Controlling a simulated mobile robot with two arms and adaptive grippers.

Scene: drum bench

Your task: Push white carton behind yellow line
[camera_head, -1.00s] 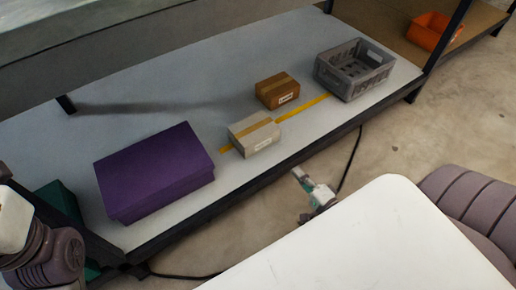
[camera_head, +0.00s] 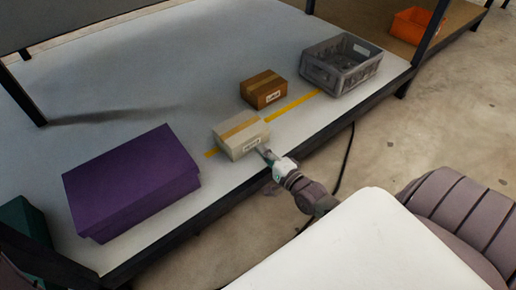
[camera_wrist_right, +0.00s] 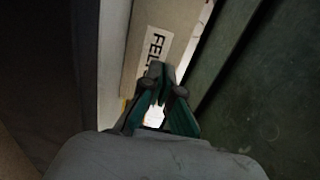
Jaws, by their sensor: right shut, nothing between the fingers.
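The white carton (camera_head: 240,134), with a tan tape strip and a label, sits on the grey shelf across the yellow line (camera_head: 292,107). The line shows on both sides of it. My right gripper (camera_head: 265,152) is shut and empty, with its tips at the carton's front right corner. In the right wrist view the shut fingers (camera_wrist_right: 157,84) are close in front of the carton's labelled face (camera_wrist_right: 160,35); whether they touch cannot be told. My left gripper is not in view.
A brown box (camera_head: 264,90) stands behind the line, right of the carton. A grey crate (camera_head: 341,66) is farther right, and a purple box (camera_head: 131,180) is at left. The shelf (camera_head: 150,75) behind the carton is clear. A dark edge beam (camera_head: 225,205) runs along the front.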

